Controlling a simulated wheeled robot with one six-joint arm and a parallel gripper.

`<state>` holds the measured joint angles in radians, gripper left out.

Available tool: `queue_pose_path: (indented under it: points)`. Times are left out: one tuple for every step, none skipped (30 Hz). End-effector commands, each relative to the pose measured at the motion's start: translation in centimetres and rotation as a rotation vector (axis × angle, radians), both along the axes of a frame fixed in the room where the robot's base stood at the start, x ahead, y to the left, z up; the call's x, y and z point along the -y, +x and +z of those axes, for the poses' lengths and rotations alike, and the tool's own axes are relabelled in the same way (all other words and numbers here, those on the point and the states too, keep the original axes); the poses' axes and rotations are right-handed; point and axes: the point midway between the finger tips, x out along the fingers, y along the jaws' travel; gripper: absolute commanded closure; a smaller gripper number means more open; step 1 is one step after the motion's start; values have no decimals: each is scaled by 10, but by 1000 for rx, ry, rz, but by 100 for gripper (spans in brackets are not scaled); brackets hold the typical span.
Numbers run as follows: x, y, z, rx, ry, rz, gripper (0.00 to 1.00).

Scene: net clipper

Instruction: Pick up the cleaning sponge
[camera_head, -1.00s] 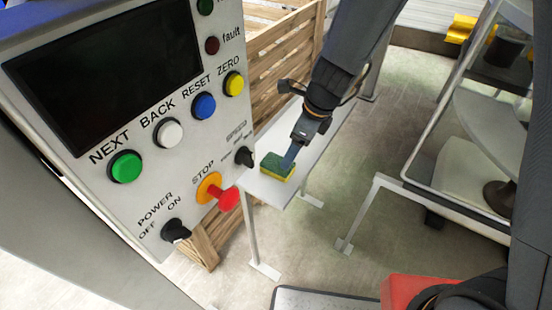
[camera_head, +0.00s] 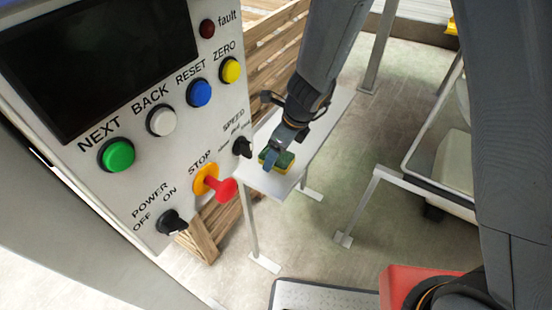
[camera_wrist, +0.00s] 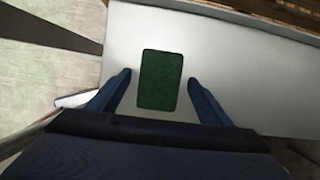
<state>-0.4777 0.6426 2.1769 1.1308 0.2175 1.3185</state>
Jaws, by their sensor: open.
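The cleaning sponge (camera_head: 284,160) is a small block with a green top and a yellow lower layer. It lies on a narrow white bench (camera_head: 312,140) near its front end. In the wrist view the sponge (camera_wrist: 160,80) shows its dark green face, upright in the picture between and slightly beyond my two blue fingertips. My gripper (camera_wrist: 158,85) is open, with a gap on both sides of the sponge. In the head view my gripper (camera_head: 271,158) is at the sponge, and a finger hides part of it. I cannot tell its exact height above the bench.
A control panel (camera_head: 120,110) with coloured buttons and a red stop knob (camera_head: 224,189) stands close on the left. A wooden crate (camera_head: 262,55) is behind the bench. A white metal frame (camera_head: 400,180) stands to the right. Floor between is clear.

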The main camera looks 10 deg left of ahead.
Motion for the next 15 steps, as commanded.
queue_pose_path:
  points:
    - [0,0,0,0,0,0,27]
    - [0,0,0,0,0,0,27]
    - [0,0,0,0,0,0,27]
    - [0,0,0,0,0,0,27]
    - [0,0,0,0,0,-1,27]
    - [0,0,0,0,0,-1,27]
    - [0,0,0,0,0,-1,27]
    - [0,0,0,0,0,-1,27]
    - [0,0,-1,0,0,-1,27]
    - [0,0,-1,0,0,-1,27]
    - [0,0,-2,0,0,0,27]
    - [0,0,-2,0,0,0,27]
    - [0,0,-3,-1,0,0,27]
    - [1,0,-3,-1,0,0,27]
    - [0,0,-4,-1,0,-1,27]
